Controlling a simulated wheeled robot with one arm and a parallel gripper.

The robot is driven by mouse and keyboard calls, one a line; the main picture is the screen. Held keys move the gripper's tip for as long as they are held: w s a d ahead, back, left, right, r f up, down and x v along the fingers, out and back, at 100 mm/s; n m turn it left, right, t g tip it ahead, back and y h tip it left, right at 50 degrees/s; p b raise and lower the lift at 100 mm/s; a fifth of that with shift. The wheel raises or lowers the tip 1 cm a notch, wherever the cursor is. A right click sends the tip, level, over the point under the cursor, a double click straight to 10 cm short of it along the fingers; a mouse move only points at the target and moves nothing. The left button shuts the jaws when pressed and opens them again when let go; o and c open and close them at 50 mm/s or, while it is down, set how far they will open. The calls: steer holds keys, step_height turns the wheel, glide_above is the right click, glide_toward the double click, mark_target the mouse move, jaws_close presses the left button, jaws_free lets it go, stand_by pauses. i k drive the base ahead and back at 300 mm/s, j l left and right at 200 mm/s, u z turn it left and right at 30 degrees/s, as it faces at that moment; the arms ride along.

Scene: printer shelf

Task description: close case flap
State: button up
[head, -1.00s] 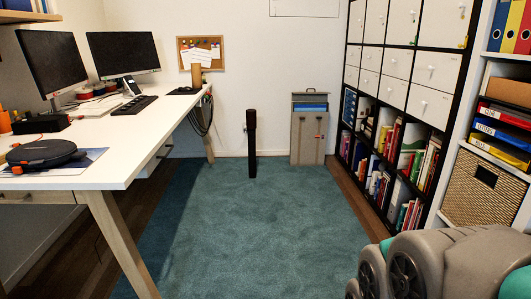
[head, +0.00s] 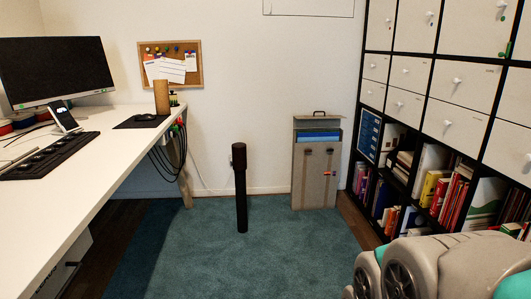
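A grey upright case (head: 317,180) stands on the floor against the back wall, left of the black shelf unit. Its flap (head: 318,122) is up at the top, with a dark handle on its upper edge. A band of blue contents (head: 319,137) shows between the flap and the case's front, so the case is open. My folded grey and teal arm fills the bottom right corner, far from the case. My gripper is not in view.
A black post (head: 240,190) stands on the teal carpet (head: 230,260), left of the case. A long white desk (head: 75,180) runs along the left. A black shelf unit (head: 425,165) with white doors and books lines the right. The carpet between is mostly clear.

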mark_target(324, 121)
steer(key=i+j+z, duration=0.2)
steer(key=i, duration=0.4)
steer(key=i+j+z, duration=0.2)
steer(key=i, duration=0.45)
steer(key=l, duration=0.15)
